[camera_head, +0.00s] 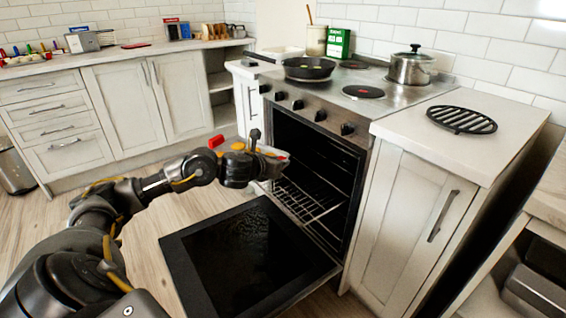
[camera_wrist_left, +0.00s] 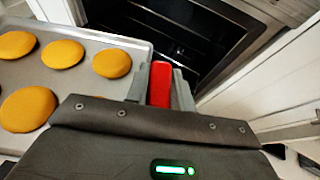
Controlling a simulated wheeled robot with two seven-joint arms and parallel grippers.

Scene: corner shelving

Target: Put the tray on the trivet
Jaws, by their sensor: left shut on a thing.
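The tray (camera_wrist_left: 70,85) is grey metal and carries several round golden-brown buns. Its red handle (camera_wrist_left: 160,85) is between the fingers of my left gripper (camera_wrist_left: 160,92), which is shut on it. In the head view my left gripper (camera_head: 262,154) holds the tray (camera_head: 271,150) in front of the oven opening, above the lowered door. My wrist hides much of the tray there. The trivet (camera_head: 462,120), a black oval grate, lies bare on the counter right of the stove, apart from the tray. My right gripper is not in view.
The oven door (camera_head: 250,258) hangs open, with a wire rack (camera_head: 305,198) inside. A frying pan (camera_head: 309,68) and a steel pot (camera_head: 411,67) stand on the stove. The right counter (camera_head: 405,127) is clear around the trivet. A cabinet edge is at far right.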

